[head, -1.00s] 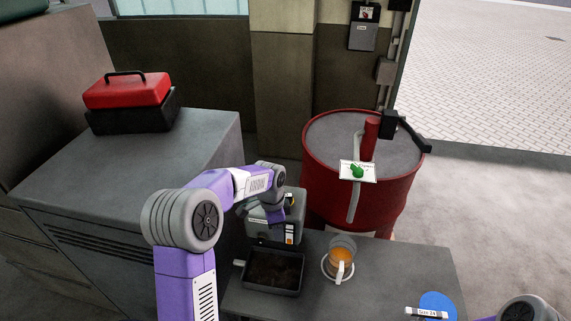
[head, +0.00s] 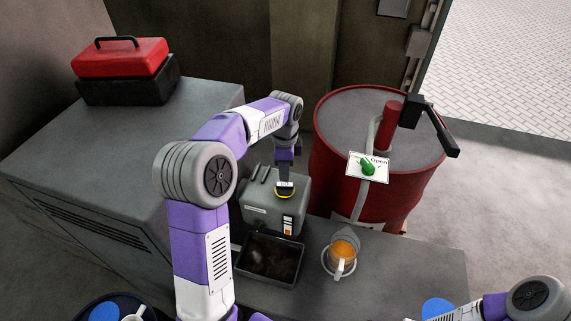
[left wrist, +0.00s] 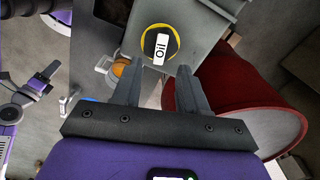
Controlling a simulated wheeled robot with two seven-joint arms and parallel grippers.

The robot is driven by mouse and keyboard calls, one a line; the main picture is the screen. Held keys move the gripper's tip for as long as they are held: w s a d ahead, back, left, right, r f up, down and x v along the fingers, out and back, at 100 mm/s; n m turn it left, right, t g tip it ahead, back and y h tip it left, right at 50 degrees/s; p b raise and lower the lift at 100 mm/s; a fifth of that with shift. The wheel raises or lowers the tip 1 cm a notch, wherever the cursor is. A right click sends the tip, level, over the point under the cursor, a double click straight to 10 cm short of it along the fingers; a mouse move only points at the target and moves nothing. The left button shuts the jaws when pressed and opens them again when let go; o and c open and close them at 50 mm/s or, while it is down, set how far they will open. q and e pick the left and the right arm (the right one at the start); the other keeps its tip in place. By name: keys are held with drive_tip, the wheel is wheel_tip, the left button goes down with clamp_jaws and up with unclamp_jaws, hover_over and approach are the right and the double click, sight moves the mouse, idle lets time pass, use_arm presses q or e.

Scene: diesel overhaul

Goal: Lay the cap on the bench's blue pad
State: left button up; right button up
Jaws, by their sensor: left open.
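The cap (head: 285,187) is round and dark with a white label and a yellow ring around it. It sits on top of the grey engine block (head: 262,208). In the left wrist view the cap (left wrist: 157,42) shows its "OIL" label. My left gripper (left wrist: 158,70) is open, with its fingertips pointing at the cap; I cannot tell whether they touch it. In the head view my left gripper (head: 285,172) is right over the cap. The blue pad (head: 437,306) lies on the bench (head: 405,262) at the lower right, partly covered.
A black tray (head: 297,281) of dark contents stands in front of the block. A jug of amber liquid (head: 342,255) stands right of it. A red drum (head: 335,165) with a lever is behind the bench. The bench between jug and pad is clear.

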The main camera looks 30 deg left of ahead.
sight(285, 184)
use_arm(q)
wheel_tip(285, 184, down, 6)
drive_tip(key=b, duration=0.3)
drive_tip(key=shift+r, duration=0.25)
drive_tip(key=shift+f+b, duration=0.45)
drive_tip(key=shift+f, duration=0.1)
drive_tip(key=shift+c, duration=0.3)
clamp_jaws()
